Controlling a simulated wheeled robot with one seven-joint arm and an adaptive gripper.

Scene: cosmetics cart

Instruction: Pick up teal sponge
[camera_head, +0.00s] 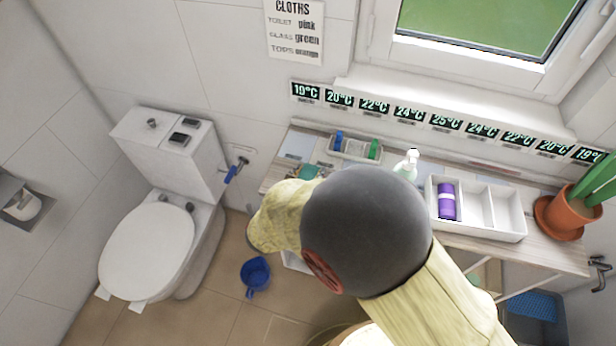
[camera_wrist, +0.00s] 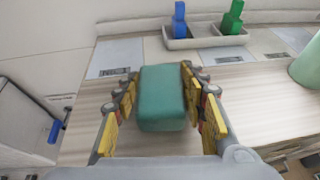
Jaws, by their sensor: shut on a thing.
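The teal sponge (camera_wrist: 162,98) is a rounded block in the middle of the wrist view. My gripper (camera_wrist: 160,100) has its yellow-padded fingers on both sides of it and is shut on it. Pale wooden shelf shows around the sponge; I cannot tell whether the sponge touches it. In the head view a small teal patch of the sponge (camera_head: 309,172) shows past my arm.
A grey tray (camera_wrist: 205,42) with a blue and a green item stands behind the sponge. A pump bottle (camera_head: 406,170), a white divided box (camera_head: 510,222) with a purple can (camera_head: 446,201), and a potted plant (camera_head: 570,220) stand to the right. A toilet (camera_head: 150,245) is left.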

